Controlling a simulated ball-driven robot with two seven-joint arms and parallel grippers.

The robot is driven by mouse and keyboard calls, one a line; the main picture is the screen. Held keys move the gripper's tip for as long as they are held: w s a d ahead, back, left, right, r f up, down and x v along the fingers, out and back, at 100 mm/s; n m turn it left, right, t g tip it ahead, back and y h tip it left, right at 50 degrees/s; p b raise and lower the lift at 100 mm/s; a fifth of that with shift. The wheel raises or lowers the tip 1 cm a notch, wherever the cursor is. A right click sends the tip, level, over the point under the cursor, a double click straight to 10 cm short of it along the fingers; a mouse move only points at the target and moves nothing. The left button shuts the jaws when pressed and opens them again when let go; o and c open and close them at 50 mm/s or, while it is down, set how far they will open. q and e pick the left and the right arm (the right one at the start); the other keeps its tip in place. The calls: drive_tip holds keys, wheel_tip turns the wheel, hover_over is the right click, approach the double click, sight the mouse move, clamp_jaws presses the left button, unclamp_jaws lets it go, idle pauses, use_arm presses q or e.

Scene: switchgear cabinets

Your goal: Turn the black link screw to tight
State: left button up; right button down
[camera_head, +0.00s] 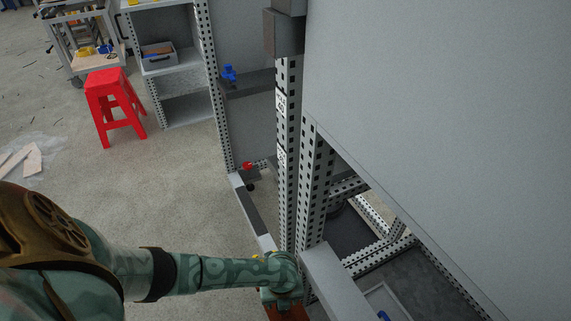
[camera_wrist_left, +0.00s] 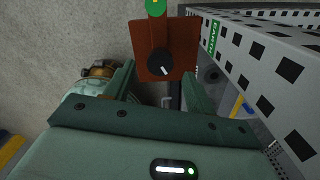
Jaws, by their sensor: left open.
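My right gripper is not in view.
A green disc (camera_wrist_left: 155,6) sits above the plate. A perforated frame rail (camera_wrist_left: 265,65) with a green label runs close on the right. A grey cabinet panel (camera_head: 450,120) fills the head view's right.

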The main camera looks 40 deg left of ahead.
use_arm(q)
wheel_tip(320, 180, down, 3)
drive_tip(key=shift+r+b, duration=0.1)
drive_tip(key=shift+b, duration=0.45)
drive_tip(key=c, duration=1)
drive_tip(key=m, duration=0.5)
